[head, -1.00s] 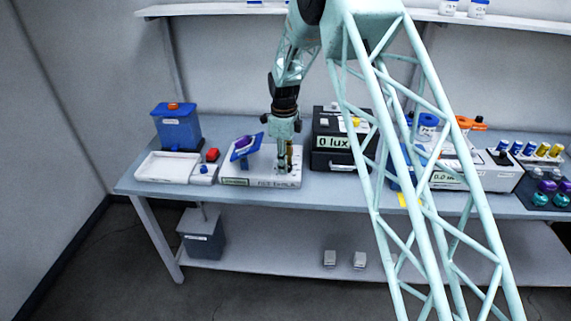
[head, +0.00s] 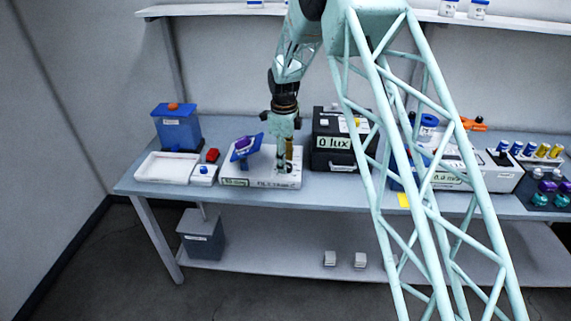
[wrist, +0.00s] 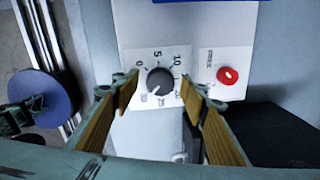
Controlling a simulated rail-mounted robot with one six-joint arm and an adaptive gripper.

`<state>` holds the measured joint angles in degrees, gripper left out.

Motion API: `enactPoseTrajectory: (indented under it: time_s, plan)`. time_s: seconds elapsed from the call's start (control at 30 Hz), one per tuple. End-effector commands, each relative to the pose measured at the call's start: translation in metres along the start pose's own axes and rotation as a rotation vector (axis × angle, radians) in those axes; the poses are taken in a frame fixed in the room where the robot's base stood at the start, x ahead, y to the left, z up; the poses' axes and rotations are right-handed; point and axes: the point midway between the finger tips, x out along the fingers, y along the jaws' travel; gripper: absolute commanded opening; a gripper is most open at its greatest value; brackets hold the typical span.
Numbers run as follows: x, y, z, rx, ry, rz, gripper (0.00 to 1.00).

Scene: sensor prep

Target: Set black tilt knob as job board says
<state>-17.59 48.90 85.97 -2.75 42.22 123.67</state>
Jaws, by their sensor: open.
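The black tilt knob (wrist: 160,81) sits on a white dial plate (wrist: 138,62) with printed numbers, among them 0, 5 and 10. A pale pointer mark seems to lie toward the knob's lower left, but its exact setting is hard to read. My gripper (wrist: 162,96) is open, its two tan-padded fingers on either side of the knob with gaps visible. In the head view my gripper (head: 284,168) is low over the right part of the white tilt station (head: 236,180), which carries a tilted blue platform (head: 243,154). No readable job board shows.
In the head view a black "0 lux" box (head: 340,160) stands right of the station.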

Motion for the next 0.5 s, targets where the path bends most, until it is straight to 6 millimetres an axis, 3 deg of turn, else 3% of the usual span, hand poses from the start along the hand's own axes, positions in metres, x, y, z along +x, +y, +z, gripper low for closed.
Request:
enactPoseTrajectory:
  time_s: [0.5]
  plan:
    - [-0.071, -0.001, 0.001, 0.0, -0.001, -0.002, 0.4]
